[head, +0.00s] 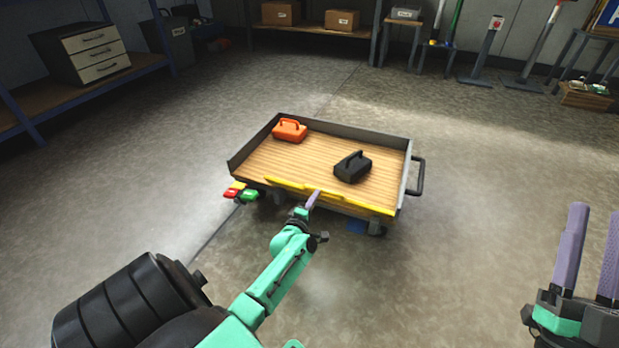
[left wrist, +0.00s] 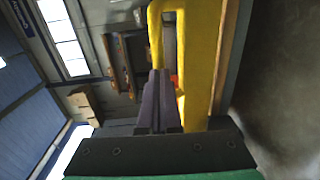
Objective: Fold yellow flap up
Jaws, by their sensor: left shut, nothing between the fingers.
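The yellow flap (head: 350,204) runs along the near long side of a flat cart with a wooden deck (head: 265,163). In the head view it shows as a thin strip, so its exact tilt is hard to tell. My left gripper (head: 314,196) is at the flap's middle, its purple fingers shut and empty. In the left wrist view the shut fingers (left wrist: 159,78) lie beside the flap (left wrist: 200,60), close to its yellow handle loop (left wrist: 155,25); I cannot tell whether they touch. My right gripper (head: 597,212) is open and empty at the right, away from the cart.
An orange case (head: 290,130) and a black case (head: 352,166) stand on the deck. Small red and green items (head: 242,192) are by the cart's near left corner. A push handle (head: 419,176) is at its right end.

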